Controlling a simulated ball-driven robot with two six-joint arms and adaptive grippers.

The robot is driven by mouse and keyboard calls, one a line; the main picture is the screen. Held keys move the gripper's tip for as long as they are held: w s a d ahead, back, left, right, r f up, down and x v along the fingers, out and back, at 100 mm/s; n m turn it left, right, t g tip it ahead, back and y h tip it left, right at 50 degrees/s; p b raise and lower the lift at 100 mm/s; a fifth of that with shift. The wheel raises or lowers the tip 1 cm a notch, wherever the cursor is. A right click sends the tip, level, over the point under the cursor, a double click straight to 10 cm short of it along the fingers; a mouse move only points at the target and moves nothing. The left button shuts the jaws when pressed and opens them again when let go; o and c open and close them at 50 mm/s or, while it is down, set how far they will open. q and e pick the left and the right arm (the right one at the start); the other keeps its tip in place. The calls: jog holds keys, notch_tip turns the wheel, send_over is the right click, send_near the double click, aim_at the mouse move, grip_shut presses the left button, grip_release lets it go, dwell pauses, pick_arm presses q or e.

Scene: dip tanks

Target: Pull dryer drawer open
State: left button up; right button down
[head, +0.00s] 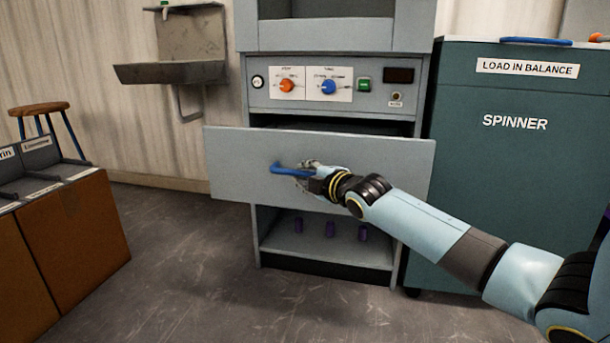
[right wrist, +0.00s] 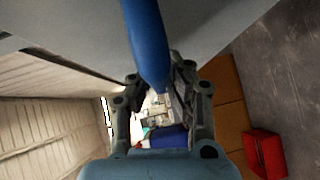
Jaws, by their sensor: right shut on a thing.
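The dryer drawer (head: 235,180) is a wide grey front below the dryer's control panel, and it stands out from the cabinet with a dark gap above it. Its blue bar handle (head: 280,168) runs across the drawer front. My right gripper (head: 306,172) is at the handle and shut on it. In the right wrist view the blue handle (right wrist: 146,40) passes between the two fingers of the gripper (right wrist: 158,88). The grey drawer front (right wrist: 75,35) fills the top of that view. My left gripper is not in view.
The dryer panel (head: 328,86) has an orange and a blue knob. A lower shelf (head: 325,250) holds several purple items. The teal spinner (head: 510,180) stands close at the right. Brown tanks (head: 75,245) stand at the left, with a stool (head: 40,110) behind. Floor before the drawer is clear.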

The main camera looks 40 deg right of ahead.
jog(key=shift+r, duration=0.15)
jog(key=c, duration=1.3)
grip_release()
jog(key=s, duration=0.4)
jog(key=s+r, duration=0.1)
jog(key=s, duration=0.6)
jog(key=shift+s+a+r, duration=0.3)
jog(key=shift+s+a, duration=0.05)
jog(key=shift+s, duration=0.05)
